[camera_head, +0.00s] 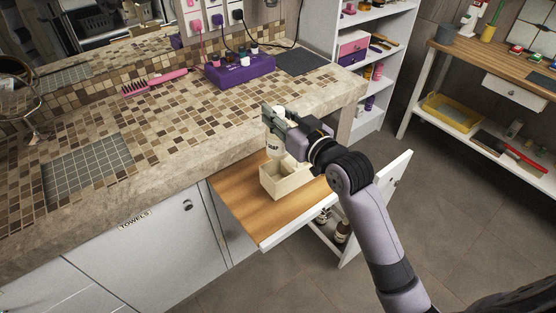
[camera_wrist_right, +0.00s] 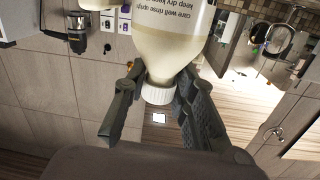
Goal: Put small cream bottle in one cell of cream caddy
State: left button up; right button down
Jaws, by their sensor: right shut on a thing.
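The small cream bottle (camera_head: 273,148) has a white cap and dark print, and it is upright in the head view. My right gripper (camera_head: 275,120) is shut on it near the cap. In the right wrist view the bottle (camera_wrist_right: 172,35) appears inverted, with its white cap (camera_wrist_right: 158,94) between the fingers (camera_wrist_right: 155,98). The cream caddy (camera_head: 283,187) stands on a pulled-out wooden board below the counter. The bottle's lower end is at the caddy's far left part; I cannot tell whether it is inside a cell or just above. My left gripper is not in view.
The wooden board (camera_head: 240,208) has free room left of the caddy. The tiled counter (camera_head: 190,115) rises behind it, holding a purple box (camera_head: 240,71), a pink comb (camera_head: 155,82) and a grey mat (camera_head: 88,168). Bottles (camera_head: 341,230) stand below the board.

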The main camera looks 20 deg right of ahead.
aim_at(278, 155)
notch_tip(278, 155, down, 8)
jog(key=shift+f, duration=0.1)
jog(key=shift+f+b, duration=0.4)
jog(key=shift+f, duration=1.85)
jog(key=shift+f, duration=0.15)
jog(key=c, duration=1.6)
grip_release()
jog(key=b+v, duration=0.1)
jog(key=v, duration=1.1)
